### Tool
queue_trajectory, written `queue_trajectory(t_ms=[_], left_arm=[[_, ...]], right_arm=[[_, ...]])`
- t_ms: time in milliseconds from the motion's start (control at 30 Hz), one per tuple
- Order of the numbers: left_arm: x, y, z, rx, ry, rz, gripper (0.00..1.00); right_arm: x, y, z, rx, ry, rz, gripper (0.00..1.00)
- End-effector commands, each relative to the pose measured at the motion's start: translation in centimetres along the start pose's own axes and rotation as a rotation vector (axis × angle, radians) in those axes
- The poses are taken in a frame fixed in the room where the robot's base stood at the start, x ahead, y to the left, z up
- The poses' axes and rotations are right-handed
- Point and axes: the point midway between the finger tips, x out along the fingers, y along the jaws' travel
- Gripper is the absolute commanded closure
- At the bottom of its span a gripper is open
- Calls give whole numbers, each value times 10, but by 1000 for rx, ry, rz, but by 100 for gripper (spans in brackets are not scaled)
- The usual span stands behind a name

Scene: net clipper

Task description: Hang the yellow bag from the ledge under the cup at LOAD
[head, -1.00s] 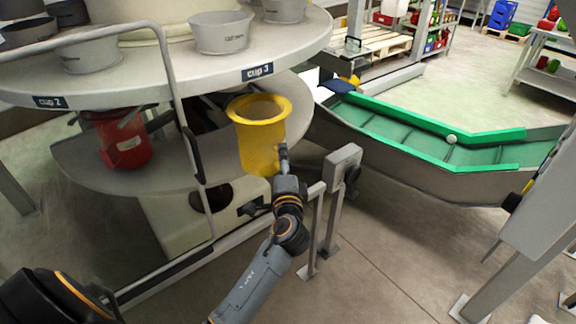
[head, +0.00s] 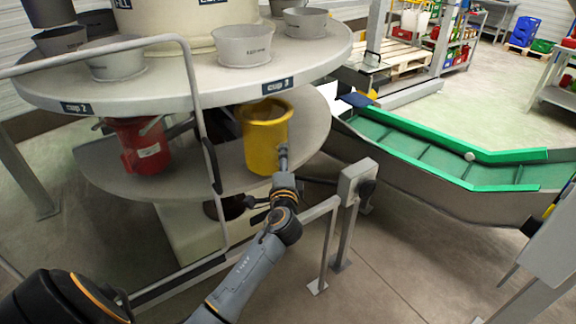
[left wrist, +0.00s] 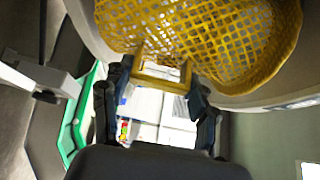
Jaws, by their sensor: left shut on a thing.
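The yellow bag (head: 264,140) is upright with a round open rim, just below the edge of the upper round table at the cup 3 label (head: 277,86). My left gripper (head: 282,160) is shut on the bag's near side. In the left wrist view the yellow mesh bag (left wrist: 200,35) fills the top, and its square tab sits between the fingers of my left gripper (left wrist: 160,85). I cannot tell whether the bag's rim touches the ledge. A grey cup (head: 244,45) stands on the table above it. My right gripper is not in view.
A red bag (head: 140,148) hangs under the cup 2 label (head: 74,107). A grey guard rail (head: 203,130) rises in front of the table, and a post with a box (head: 357,185) stands right of my arm. A green-edged conveyor (head: 430,160) lies to the right.

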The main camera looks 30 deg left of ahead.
Motion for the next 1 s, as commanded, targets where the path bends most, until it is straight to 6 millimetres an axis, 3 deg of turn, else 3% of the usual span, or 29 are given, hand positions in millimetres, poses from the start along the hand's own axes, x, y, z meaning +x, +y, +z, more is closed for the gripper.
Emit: queue_trajectory(t_ms=[1000], left_arm=[[60, 0, 40, 0, -1, -1, 79]], right_arm=[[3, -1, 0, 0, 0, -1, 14]])
